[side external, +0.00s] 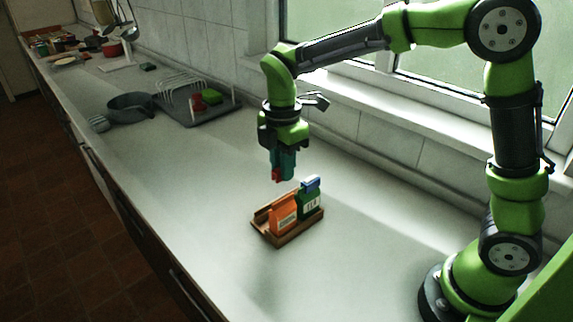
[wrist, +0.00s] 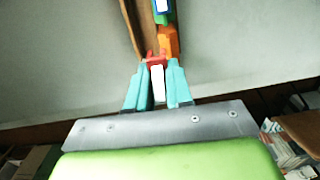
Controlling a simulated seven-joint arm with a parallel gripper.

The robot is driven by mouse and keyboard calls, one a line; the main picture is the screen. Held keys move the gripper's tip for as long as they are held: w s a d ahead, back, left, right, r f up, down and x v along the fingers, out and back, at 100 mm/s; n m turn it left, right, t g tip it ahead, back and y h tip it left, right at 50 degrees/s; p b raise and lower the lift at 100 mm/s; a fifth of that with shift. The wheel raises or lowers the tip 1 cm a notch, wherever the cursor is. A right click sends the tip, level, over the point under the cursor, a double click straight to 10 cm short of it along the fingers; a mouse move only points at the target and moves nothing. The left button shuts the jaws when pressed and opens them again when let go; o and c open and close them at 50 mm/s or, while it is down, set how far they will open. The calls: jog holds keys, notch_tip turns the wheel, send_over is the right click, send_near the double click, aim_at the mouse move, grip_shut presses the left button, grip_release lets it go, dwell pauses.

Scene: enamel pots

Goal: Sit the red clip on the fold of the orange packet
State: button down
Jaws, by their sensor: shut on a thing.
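The orange packet (side external: 285,219) stands upright in a small wooden tray (side external: 277,243) on the counter. My gripper (side external: 283,175) points down above the tray. Its teal fingers are shut on the red clip (side external: 275,175), which hangs above the orange packet, apart from it. In the wrist view, the red clip (wrist: 156,58) shows at the tips of my gripper (wrist: 158,68), with a white part between the fingers. The orange packet (wrist: 169,42) appears just beyond the clip, slightly right. The fold's exact line is hard to make out.
A green packet (side external: 311,206) with a blue clip (side external: 310,183) on top stands beside the orange one in the tray. A grey pan (side external: 130,106) and a rack on a grey mat (side external: 205,115) sit farther back. The counter around the tray is clear.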

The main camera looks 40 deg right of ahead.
jog(key=shift+s+a+r, duration=0.1)
jog(key=shift+s+a, duration=0.55)
jog(key=shift+s, duration=0.05)
jog(key=shift+f, duration=2.05)
jog(key=shift+f, duration=1.2)
jog(key=c, duration=0.9)
grip_release()
jog(key=shift+c, duration=0.2)
